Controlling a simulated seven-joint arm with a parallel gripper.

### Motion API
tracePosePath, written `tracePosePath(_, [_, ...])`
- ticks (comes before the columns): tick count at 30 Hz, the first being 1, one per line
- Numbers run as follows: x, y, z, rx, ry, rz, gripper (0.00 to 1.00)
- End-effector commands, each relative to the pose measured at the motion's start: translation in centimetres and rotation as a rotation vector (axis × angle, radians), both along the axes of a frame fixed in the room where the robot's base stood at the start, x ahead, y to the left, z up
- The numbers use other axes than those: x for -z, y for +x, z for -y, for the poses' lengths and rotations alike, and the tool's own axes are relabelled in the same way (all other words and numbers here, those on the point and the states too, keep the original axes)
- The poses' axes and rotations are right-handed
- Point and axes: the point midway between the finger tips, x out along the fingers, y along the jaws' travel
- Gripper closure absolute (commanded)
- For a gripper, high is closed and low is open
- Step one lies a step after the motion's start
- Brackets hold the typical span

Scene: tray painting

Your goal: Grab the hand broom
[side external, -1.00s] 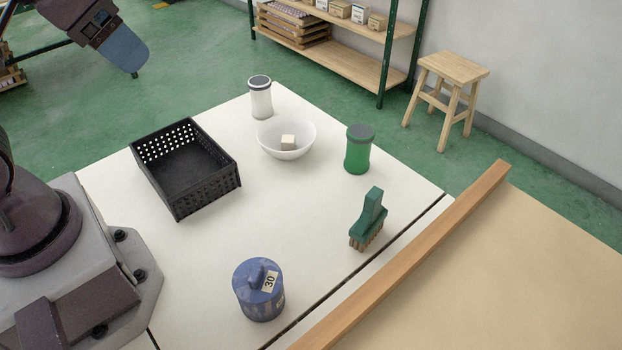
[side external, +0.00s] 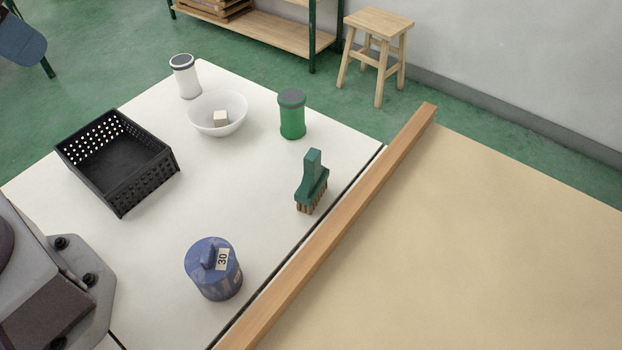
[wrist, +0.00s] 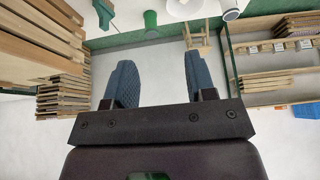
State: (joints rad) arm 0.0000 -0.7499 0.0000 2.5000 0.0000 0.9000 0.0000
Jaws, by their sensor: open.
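The hand broom (side external: 312,184) is a green brush with an upright handle block and brown bristles. It stands bristles down on the white table's right side, near the wooden rail. In the wrist view, a small green shape at the top edge (wrist: 103,14) may be the broom, but it is cut off. My gripper (wrist: 158,64) is open, with two blue textured fingers spread and nothing between them. In the side view, what looks like one of its blue fingers (side external: 20,40) shows at the upper left edge, far from the broom.
A wooden rail (side external: 340,220) runs along the right edge.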

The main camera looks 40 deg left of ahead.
Motion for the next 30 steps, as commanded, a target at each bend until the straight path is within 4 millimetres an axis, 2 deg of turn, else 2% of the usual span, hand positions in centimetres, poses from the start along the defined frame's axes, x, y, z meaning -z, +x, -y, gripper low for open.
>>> tracePosePath(8, [-0.4,0.1,0.0,0.0,0.0,0.003,0.49])
tracePosePath(11, [-2.2,0.1,0.0,0.0,0.0,0.006,0.49])
tracePosePath(14, [-5.2,0.1,0.0,0.0,0.0,0.008,0.49])
tracePosePath(20, [-3.6,2.8,-1.6,0.302,0.382,-0.134,0.49])
tracePosePath(24, [-3.2,6.1,-1.9,0.577,0.725,-0.222,0.49])
tracePosePath(28, [-3.6,10.3,-0.2,0.883,1.126,-0.292,0.49])
tracePosePath(30, [-4.0,12.8,1.8,1.046,1.36,-0.314,0.49])
